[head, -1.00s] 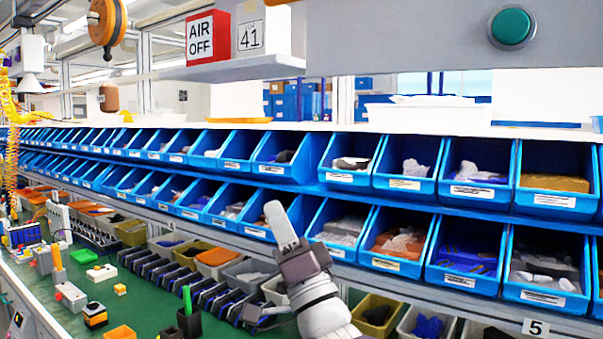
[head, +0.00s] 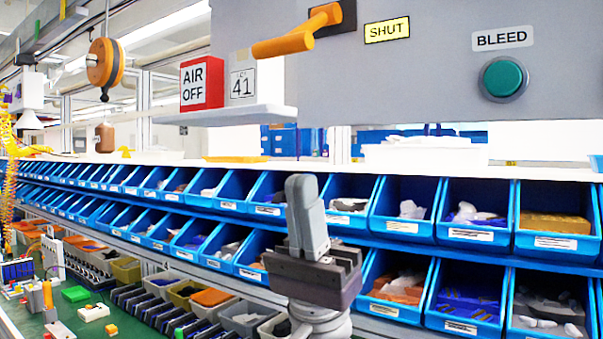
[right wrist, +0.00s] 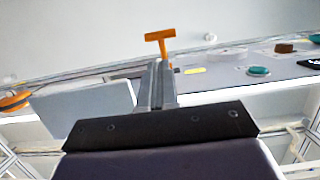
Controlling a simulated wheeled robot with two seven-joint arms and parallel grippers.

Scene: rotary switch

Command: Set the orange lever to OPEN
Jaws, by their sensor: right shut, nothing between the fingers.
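The orange lever (head: 298,33) is mounted on the grey panel (head: 420,90) at the top of the head view. Its handle points left and slightly down from a dark mount, with a yellow SHUT label (head: 387,31) to its right. No OPEN label shows. The lever also shows in the right wrist view (right wrist: 160,40), beyond my fingertips. My right gripper (head: 305,190) is shut and empty, pointing up, below the lever and apart from it. It also shows in the right wrist view (right wrist: 157,80). My left gripper is not in view.
A green button (head: 504,78) under a BLEED label (head: 502,39) is on the panel's right. A red AIR OFF block (head: 201,83) stands on a shelf (head: 225,115) left of the panel. Blue bins (head: 405,227) line the racks behind my gripper. The space between gripper and panel looks clear.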

